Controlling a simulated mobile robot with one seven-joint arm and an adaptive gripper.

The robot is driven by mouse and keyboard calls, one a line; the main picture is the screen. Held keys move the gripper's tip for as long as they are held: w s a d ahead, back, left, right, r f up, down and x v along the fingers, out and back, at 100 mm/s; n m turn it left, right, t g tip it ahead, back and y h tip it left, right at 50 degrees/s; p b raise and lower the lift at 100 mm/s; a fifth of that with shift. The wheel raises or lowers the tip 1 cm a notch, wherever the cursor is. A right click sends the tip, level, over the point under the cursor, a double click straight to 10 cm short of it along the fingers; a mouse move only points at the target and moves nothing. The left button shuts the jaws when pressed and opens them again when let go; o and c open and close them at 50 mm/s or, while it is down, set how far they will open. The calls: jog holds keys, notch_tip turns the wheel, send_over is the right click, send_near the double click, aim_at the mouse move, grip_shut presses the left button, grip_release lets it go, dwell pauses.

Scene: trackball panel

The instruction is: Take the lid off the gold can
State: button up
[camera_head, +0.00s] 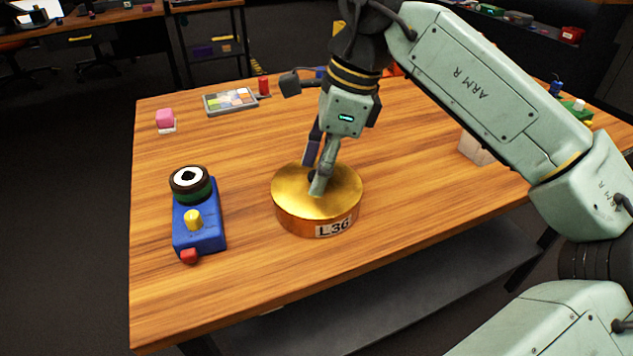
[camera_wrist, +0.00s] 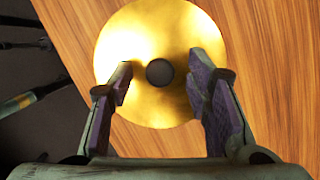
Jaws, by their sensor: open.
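The gold can (camera_head: 294,220) stands upright on the wooden table, with an "L36" label on its side. Its round gold lid (camera_head: 341,185) lies flat on top; the lid also fills the upper middle of the wrist view (camera_wrist: 150,105). A small dark knob (camera_wrist: 160,72) is at the lid's centre; in the head view my fingers partly hide it. My gripper (camera_head: 314,178) points down at the lid. In the wrist view my gripper (camera_wrist: 160,85) is open, its fingertips either side of the knob with gaps. I cannot tell whether the fingertips touch the lid.
A pale container (camera_head: 476,148) is right. Table around the can is clear.

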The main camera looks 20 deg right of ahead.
jog(key=shift+f, duration=0.1)
jog(key=shift+c, duration=0.2)
grip_shut()
